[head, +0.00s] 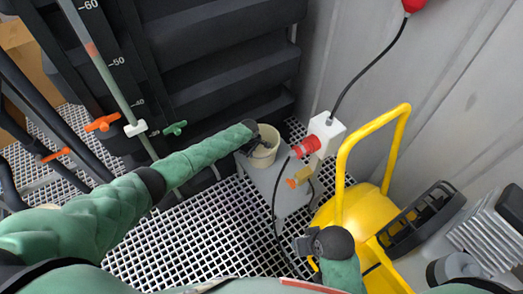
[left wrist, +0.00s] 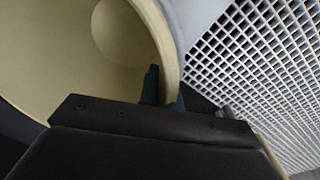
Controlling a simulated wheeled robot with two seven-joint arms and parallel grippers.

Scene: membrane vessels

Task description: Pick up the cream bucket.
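The cream bucket (head: 269,136) stands on a grey box-like step against the black ribbed wall, partly hidden by my left arm. My left gripper (head: 262,147) is at its near rim, small and dark in the head view. In the left wrist view the bucket (left wrist: 172,45) fills the upper left with its pale inside and curved rim. The left gripper's fingers (left wrist: 164,93) are close together, one inside the bucket and one outside, with the wall between them. My right gripper (head: 308,246) is low in the head view, mostly hidden, apart from the bucket.
The grey step (head: 287,196) stands on a white grating floor (head: 195,235). A white box with a red plug (head: 308,146) and a black cable is just right of the bucket. A yellow machine (head: 345,190) with a tall handle stands at the right. Pipes with coloured valves (head: 103,123) are at the left.

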